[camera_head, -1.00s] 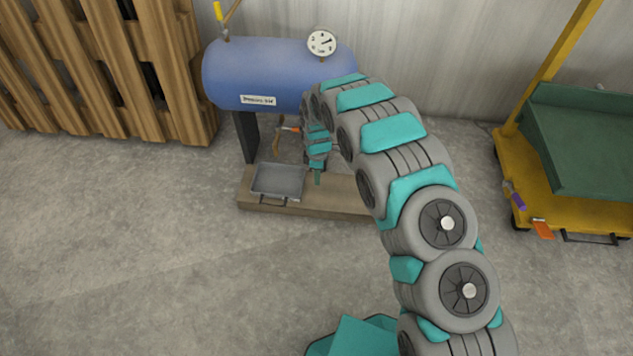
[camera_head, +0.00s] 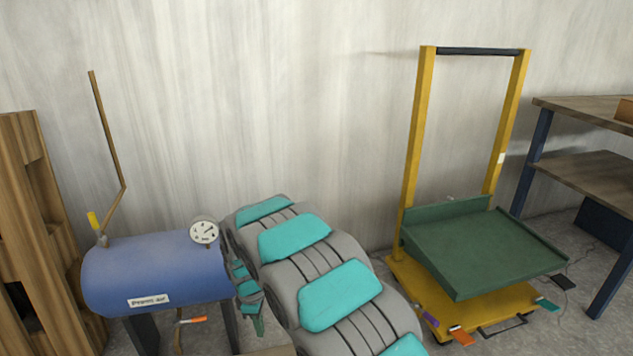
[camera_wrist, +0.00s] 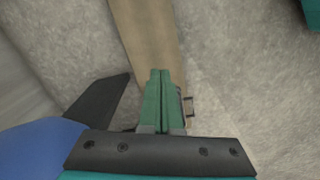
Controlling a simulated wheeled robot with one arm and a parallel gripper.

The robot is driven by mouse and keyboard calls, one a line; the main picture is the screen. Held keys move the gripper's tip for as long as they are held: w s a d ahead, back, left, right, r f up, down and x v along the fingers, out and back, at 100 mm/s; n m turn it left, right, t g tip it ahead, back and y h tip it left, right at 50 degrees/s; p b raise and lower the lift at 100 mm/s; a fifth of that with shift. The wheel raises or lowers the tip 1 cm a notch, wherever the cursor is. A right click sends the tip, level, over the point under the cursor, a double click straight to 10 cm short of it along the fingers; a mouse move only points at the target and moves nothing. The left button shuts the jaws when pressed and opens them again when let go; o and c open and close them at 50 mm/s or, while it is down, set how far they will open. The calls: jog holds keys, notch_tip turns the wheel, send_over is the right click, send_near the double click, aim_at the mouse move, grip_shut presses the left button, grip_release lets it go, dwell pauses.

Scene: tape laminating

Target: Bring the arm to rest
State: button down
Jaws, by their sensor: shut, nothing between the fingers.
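My arm, grey with teal pads (camera_head: 310,265), reaches from the lower right of the head view to the right end of the blue tank. My gripper (camera_head: 258,327) hangs pointing down beside the tank, small and partly hidden behind the arm. In the wrist view my gripper (camera_wrist: 158,75) shows two green fingers pressed together with nothing between them. They point over the wooden base board (camera_wrist: 145,30); I cannot tell how high above it.
The blue tank (camera_head: 150,275) with a gauge (camera_head: 204,231) stands close left of the arm. An orange-tipped tool (camera_head: 192,320) hangs under it. A yellow trolley (camera_head: 470,320) with a green tray (camera_head: 480,245) stands right, a shelf (camera_head: 575,170) far right.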

jog(key=s+d+r+m+p, duration=0.2)
jog(key=s+d+r+m, duration=0.3)
jog(key=d+r, duration=0.5)
jog(key=s+d+r+m+p, duration=0.1)
jog(key=s+d+r+m, duration=0.4)
jog(key=d+r, duration=0.5)
jog(key=s+d+r+m+p, duration=0.1)
jog(key=s+d+r+m, duration=0.1)
jog(key=s, duration=0.6)
jog(key=s+d+r+m+g+p, duration=0.1)
jog(key=s+d+r+m, duration=0.2)
jog(key=s, duration=0.6)
jog(key=s+d+r+m+p, duration=0.1)
jog(key=s+d+r+m, duration=0.1)
jog(key=s+d, duration=0.3)
jog(key=s+r, duration=0.1)
jog(key=s, duration=0.2)
jog(key=shift+s+g, duration=0.35)
jog(key=shift+g, duration=0.05)
